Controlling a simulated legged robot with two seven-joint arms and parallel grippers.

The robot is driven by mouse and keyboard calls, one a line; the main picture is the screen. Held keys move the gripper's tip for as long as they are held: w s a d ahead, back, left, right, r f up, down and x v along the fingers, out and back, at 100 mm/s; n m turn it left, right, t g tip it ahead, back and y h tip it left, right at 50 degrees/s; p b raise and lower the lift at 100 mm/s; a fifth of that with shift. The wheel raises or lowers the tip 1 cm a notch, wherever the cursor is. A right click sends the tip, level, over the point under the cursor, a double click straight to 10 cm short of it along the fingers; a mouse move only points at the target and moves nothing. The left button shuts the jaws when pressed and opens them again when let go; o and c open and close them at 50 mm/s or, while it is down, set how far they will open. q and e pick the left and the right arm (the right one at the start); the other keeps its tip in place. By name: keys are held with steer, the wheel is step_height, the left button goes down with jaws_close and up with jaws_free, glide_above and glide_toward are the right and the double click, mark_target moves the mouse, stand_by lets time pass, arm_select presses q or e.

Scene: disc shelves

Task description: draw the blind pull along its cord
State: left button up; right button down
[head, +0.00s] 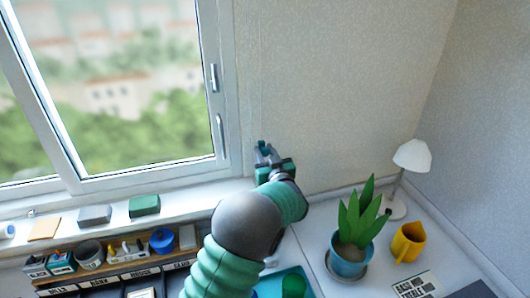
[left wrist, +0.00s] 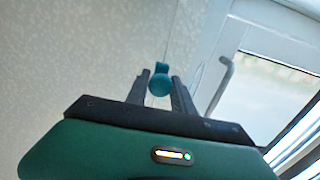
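The blind pull (left wrist: 160,84) is a small teal knob with a narrower top. It sits between the two dark fingers of my left gripper (left wrist: 159,88) in the left wrist view, with the fingers close against its sides. A thin pale cord (left wrist: 175,45) runs up from it. In the head view my left gripper (head: 265,152) is up against the wall just right of the window frame, and a bit of the teal pull (head: 262,145) shows at its tip. The cord is too faint to follow in the head view. My right gripper is out of view.
The window (head: 110,90) with its handle (head: 213,78) is left of the gripper. The sill holds a green block (head: 144,205) and a grey block (head: 95,215). A potted plant (head: 350,262), yellow mug (head: 408,243) and white lamp (head: 412,156) stand at the right.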

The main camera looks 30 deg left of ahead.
arm_select(q)
jaws_close()
stand_by(1.0)
